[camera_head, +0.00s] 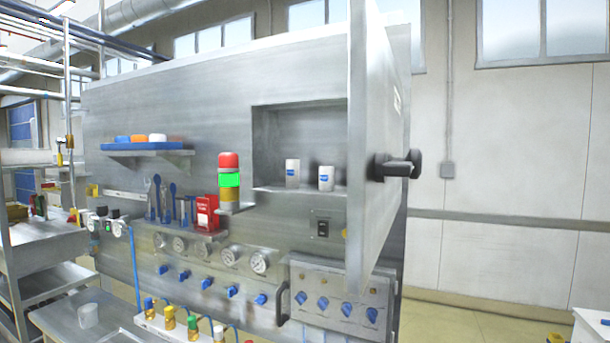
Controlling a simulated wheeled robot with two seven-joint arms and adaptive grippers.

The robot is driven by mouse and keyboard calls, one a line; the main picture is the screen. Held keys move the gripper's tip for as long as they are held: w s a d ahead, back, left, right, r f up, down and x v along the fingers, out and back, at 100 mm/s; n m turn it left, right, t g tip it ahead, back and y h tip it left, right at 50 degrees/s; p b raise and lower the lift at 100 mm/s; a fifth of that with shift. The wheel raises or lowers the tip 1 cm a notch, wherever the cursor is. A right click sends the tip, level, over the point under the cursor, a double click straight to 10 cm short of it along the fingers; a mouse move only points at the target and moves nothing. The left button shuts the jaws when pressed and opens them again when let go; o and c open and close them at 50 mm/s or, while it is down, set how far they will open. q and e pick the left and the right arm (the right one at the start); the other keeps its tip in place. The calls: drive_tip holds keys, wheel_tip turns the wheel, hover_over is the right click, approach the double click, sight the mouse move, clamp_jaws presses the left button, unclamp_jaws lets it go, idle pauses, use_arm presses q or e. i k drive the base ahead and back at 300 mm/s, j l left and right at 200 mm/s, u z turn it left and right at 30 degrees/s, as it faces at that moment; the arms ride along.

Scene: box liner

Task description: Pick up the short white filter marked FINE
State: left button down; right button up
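Two white cylindrical filters stand upright, side by side and apart, in an open recess of the grey metal cabinet. The left filter (292,167) looks taller. The right filter (326,173) looks shorter. Each has a small blue label, and the lettering is too small to read, so I cannot tell which is marked FINE. Neither of my grippers is in view.
The recess door (358,130) stands open at the right, with a black handle (398,164) sticking out. A red, green and amber signal light (229,181) stands just left of the recess opening. A shelf (148,149) with coloured items is farther left.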

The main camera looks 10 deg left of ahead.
sight(327, 173)
drive_tip(key=i+j+z, duration=0.2)
drive_tip(key=i+j, duration=0.15)
drive_tip(key=j, duration=0.3)
drive_tip(key=i+j+z, duration=0.1)
drive_tip(key=j, duration=0.2)
drive_tip(key=i+j+z, duration=0.1)
drive_tip(key=j, duration=0.25)
drive_tip(key=i, duration=0.1)
